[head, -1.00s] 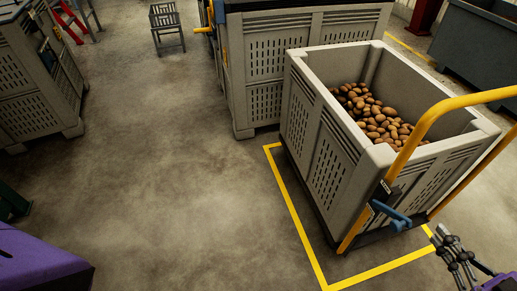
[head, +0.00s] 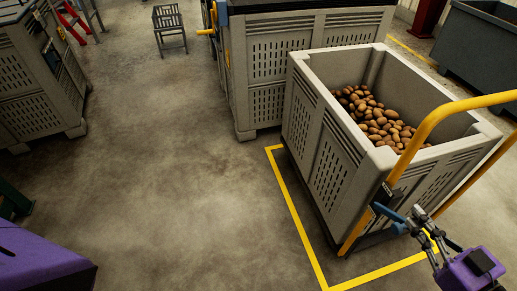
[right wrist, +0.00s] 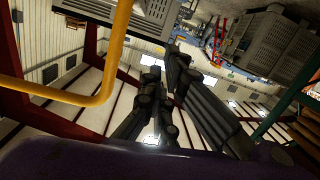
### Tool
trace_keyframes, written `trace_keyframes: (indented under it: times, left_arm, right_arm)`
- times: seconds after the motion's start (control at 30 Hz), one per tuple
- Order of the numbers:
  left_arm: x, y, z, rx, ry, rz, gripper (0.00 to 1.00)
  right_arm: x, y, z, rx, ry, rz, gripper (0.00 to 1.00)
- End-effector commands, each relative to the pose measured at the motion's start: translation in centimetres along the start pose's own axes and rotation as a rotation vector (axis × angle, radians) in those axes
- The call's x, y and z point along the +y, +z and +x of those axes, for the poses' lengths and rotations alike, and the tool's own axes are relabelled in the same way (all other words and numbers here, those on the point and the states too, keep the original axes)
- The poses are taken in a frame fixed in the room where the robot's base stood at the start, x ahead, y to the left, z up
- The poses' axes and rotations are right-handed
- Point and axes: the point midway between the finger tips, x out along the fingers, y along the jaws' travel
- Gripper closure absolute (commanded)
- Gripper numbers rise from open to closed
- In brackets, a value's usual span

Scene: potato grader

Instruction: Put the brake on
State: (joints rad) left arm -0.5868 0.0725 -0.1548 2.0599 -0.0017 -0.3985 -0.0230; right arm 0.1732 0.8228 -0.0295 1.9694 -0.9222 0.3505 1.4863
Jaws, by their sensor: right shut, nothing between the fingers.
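The potato cart is a grey slatted crate (head: 330,165) on a wheeled base with a yellow push handle (head: 440,108). A blue lever (head: 386,212), which looks like the brake, sticks out low at the handle's near post. My right gripper (head: 420,222) is shut and empty, with its fingertips at the lever's outer end. I cannot tell whether they touch it. In the right wrist view the dark fingers (right wrist: 163,78) show close together, and the yellow handle (right wrist: 108,82) passes at left; the lever cannot be made out there. My left gripper is not in view.
Potatoes (head: 375,118) lie in the crate. Yellow floor tape (head: 300,225) runs around the cart. Another crate (head: 270,65) stands behind it, and a stacked crate (head: 35,100) at far left. The concrete floor between is clear.

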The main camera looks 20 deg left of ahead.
Motion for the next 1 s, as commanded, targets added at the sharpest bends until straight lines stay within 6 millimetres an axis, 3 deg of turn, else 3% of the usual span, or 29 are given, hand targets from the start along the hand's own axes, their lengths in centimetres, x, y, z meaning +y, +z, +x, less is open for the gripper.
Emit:
trace_keyframes:
  times: [0.17, 0.23, 0.4, 1.0]
  left_arm:
    - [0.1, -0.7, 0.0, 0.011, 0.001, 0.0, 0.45]
    - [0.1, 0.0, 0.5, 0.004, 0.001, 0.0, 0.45]
    - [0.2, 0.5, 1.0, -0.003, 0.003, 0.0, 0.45]
    - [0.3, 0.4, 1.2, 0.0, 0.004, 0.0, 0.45]
  right_arm:
    - [0.1, -0.2, 3.8, 0.004, 0.001, -0.003, 1.0]
    - [-0.1, 1.7, 3.2, -0.003, 0.004, 0.008, 1.0]
    - [0.0, 3.4, 2.5, -0.002, 0.003, 0.003, 1.0]
    - [0.0, 4.0, 2.1, 0.007, 0.002, 0.001, 1.0]
